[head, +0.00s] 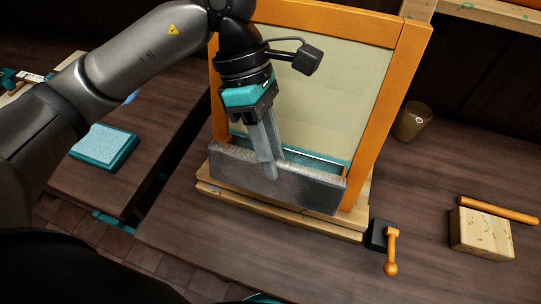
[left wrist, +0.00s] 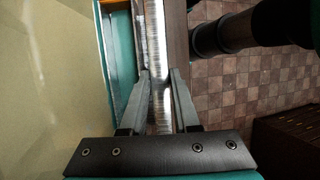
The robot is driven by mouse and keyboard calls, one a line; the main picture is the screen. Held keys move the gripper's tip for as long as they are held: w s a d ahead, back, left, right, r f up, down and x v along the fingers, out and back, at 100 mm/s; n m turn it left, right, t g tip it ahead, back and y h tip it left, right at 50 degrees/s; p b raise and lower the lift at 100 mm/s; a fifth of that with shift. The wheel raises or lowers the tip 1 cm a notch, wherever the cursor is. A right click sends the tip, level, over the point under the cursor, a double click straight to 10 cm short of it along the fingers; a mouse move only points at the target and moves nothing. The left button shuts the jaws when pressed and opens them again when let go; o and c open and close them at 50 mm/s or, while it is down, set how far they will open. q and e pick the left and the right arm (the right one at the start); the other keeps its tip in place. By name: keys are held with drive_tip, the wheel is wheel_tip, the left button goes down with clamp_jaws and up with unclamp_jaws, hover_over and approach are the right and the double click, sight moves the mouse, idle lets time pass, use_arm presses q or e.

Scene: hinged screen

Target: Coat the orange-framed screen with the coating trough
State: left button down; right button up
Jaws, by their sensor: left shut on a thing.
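The orange-framed screen (head: 385,110) stands tilted on a wooden base, with a pale mesh (head: 335,105). The mesh also fills the left of the left wrist view (left wrist: 50,80). The coating trough (head: 305,188) is a long grey metal bar-like trough lying across the front of the screen's lower part. My left gripper (head: 268,170) comes down from above and is shut on the trough near its middle. In the left wrist view its two fingers (left wrist: 160,95) sit on either side of the trough (left wrist: 156,50). A teal strip shows between trough and mesh. My right gripper is not in view.
A clamp with an orange handle (head: 391,250) is at the base's right end. A teal pad (head: 104,147) lies on the left table, across a gap.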

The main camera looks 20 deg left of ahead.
use_arm(q)
drive_tip(key=w+r+p, duration=0.4)
drive_tip(key=r+p, duration=0.4)
drive_tip(key=r, duration=0.7)
drive_tip(key=shift+w+r+p, duration=0.15)
drive_tip(key=shift+r+p, duration=0.1)
drive_tip(key=shift+p, duration=0.15)
idle(0.5)
drive_tip(key=shift+d, duration=0.1)
drive_tip(key=shift+s+r, duration=0.25)
drive_tip(key=shift+s, duration=0.75)
drive_tip(key=shift+s+r, duration=0.2)
drive_tip(key=shift+s, duration=0.8)
